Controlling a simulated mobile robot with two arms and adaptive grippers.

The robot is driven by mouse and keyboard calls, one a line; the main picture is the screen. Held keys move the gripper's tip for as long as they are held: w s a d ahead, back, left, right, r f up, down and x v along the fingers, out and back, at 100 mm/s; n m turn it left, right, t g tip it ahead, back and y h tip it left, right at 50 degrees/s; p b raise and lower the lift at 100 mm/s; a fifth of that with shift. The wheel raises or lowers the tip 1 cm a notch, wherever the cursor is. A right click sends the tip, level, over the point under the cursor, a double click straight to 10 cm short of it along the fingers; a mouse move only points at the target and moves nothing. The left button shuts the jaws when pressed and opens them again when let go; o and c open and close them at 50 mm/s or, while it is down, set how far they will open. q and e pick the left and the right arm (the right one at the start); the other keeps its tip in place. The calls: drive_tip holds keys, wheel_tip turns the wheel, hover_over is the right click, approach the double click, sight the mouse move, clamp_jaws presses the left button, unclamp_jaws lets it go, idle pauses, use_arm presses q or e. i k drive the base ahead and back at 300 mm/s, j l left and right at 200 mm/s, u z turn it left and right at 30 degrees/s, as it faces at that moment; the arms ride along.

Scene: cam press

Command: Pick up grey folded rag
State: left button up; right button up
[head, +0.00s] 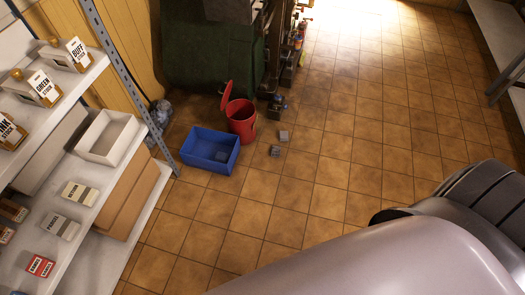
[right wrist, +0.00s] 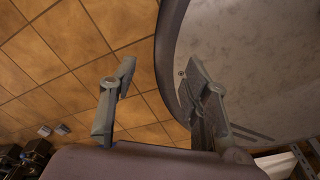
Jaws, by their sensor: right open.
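Two small grey folded rags lie on the tiled floor in the head view, one (head: 283,135) just right of the red bin and one (head: 275,151) a little nearer. Both also show small at the lower left of the right wrist view, one (right wrist: 44,131) beside the other (right wrist: 62,129). Another dark grey piece (head: 221,156) lies inside the blue crate. My right gripper (right wrist: 158,78) is open and empty, well away from the rags. My left gripper is not in view.
The blue crate (head: 194,159) and a red bin (head: 241,129) with its lid raised stand beside the rags. A shelf unit (head: 150,190) with boxes is on the left. The tiled floor (head: 330,170) right of the rags is open.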

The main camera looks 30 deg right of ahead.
sight(276, 152)
drive_tip(key=i+l+u, duration=0.1)
drive_tip(key=l+u, duration=0.25)
drive_tip(key=l, duration=0.25)
drive_tip(key=l+u, duration=0.4)
drive_tip(key=l, duration=0.15)
